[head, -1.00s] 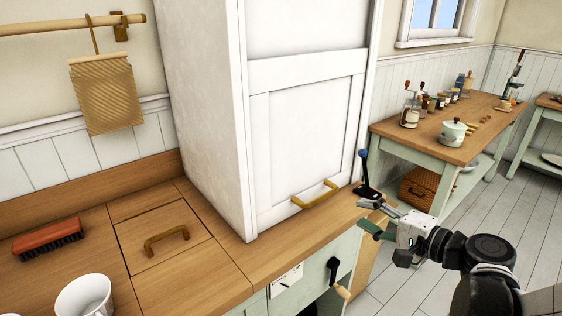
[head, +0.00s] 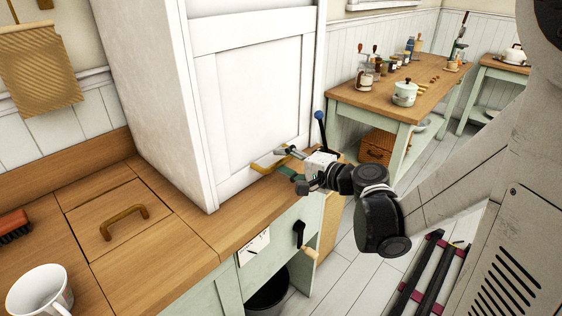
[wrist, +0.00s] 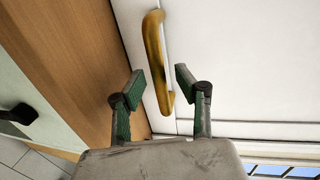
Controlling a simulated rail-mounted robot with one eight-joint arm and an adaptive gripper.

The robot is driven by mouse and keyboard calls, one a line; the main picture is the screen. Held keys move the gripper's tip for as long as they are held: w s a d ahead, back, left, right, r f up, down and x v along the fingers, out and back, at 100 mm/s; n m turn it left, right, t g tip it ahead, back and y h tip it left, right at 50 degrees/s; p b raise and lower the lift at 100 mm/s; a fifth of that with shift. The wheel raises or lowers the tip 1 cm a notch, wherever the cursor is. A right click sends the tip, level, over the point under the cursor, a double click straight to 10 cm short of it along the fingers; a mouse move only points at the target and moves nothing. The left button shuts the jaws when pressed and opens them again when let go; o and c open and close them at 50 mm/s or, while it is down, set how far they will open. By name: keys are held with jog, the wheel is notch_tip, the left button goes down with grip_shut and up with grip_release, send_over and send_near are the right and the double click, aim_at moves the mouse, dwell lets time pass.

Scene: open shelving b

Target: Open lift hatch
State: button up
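The tall white cabinet's front panel (head: 255,100), which looks like the lift hatch, is down with its bottom edge at the wooden counter. A brass bar handle (head: 264,168) sits low on this panel; it also shows in the wrist view (wrist: 154,45). My gripper (head: 284,160) is open at the right end of the handle. In the wrist view its green-padded fingers (wrist: 160,77) stand on either side of the handle's near end, with visible gaps. The head view hides the handle's right end behind the gripper.
A square panel with its own brass handle (head: 123,221) is set in the counter (head: 185,250) to the left. A white mug (head: 38,292) and red brush (head: 14,226) stand there. A blue-knobbed lever (head: 320,128) rises behind my gripper. A black crank (head: 300,234) juts from the counter front.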

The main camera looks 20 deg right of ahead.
jog(key=shift+w+a, duration=0.15)
jog(key=shift+w, duration=0.1)
grip_shut()
dwell(0.3)
